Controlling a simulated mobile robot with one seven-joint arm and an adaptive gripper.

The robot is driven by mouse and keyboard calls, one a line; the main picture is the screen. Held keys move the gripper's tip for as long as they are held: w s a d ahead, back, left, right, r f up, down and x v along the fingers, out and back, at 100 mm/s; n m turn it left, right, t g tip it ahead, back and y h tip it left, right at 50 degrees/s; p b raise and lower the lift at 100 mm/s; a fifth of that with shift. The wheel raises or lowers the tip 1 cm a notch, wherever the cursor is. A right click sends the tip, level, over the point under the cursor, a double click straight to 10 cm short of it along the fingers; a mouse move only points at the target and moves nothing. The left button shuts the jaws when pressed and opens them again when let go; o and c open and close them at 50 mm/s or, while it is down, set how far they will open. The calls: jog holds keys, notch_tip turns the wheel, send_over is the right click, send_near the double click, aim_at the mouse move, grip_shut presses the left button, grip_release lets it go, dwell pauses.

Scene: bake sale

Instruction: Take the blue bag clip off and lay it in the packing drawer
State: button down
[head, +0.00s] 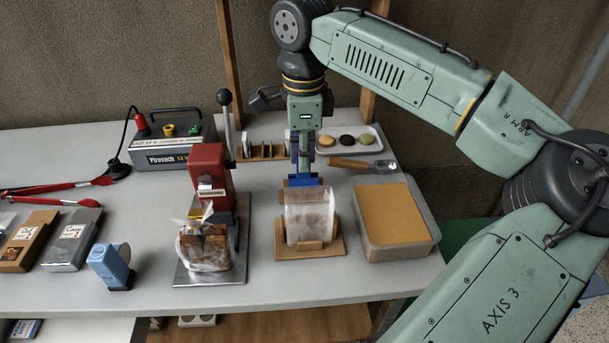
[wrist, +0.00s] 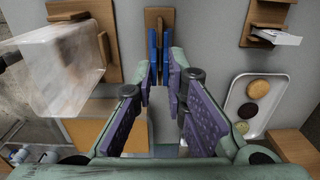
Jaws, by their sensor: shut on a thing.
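My gripper (head: 304,165) points down behind the bag. In the wrist view its purple-padded fingers (wrist: 160,88) are closed in on the blue bag clip (wrist: 153,52), which shows as two blue bars at the fingertips. The clip also shows in the head view (head: 305,181), just behind the top of a translucent bag (head: 309,222). The bag stands upright on a wooden stand (head: 283,240). In the wrist view the bag (wrist: 62,72) is to the left, with a gap between it and the clip. I cannot clearly make out the packing drawer.
A tan-topped grey box (head: 430,238) stands right of the bag; a red press (head: 207,170) with another bag stands left. Behind are a cookie tray (head: 374,130), a wooden-handled scoop (head: 350,163) and a wooden rack (head: 262,155). A light surface (head: 85,330) shows below the table's front edge.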

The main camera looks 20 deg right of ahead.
aim_at(303, 179)
jog(key=shift+r, duration=0.15)
notch_tip(303, 179, up, 6)
jog(key=p, duration=0.5)
dwell(0.6)
jog(key=c, duration=2.4)
grip_release()
jog(key=c, duration=2.4)
grip_release()
jog(key=c, duration=2.3)
grip_release()
jog(key=o, duration=0.6)
